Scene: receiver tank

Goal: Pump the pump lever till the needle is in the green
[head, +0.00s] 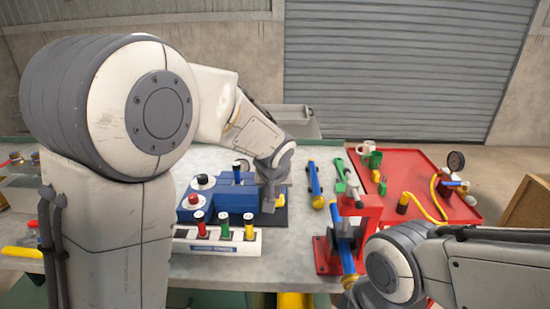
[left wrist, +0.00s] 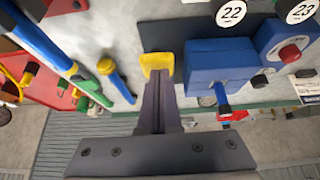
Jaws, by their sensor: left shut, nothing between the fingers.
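A gauge (head: 456,160) with a dark face stands at the far right on the red tray; its needle is too small to read. A red stand (head: 370,212) with a long blue bar (head: 347,258) is right of centre; the bar seems to show in the left wrist view (left wrist: 38,42). I cannot tell for certain which part is the pump lever. My left gripper (head: 277,178) is shut and empty, beside a blue unit (head: 232,196). In the left wrist view a yellow piece (left wrist: 157,62) is at its fingertips; contact is unclear. My right gripper's fingers are out of view.
A white rack (head: 190,243) with red, green and yellow items stands in front of the blue unit. A blue and yellow tool (head: 314,185) lies between the unit and the red stand. The red tray (head: 412,158) holds a mug (head: 366,147) and a yellow hose (head: 428,213).

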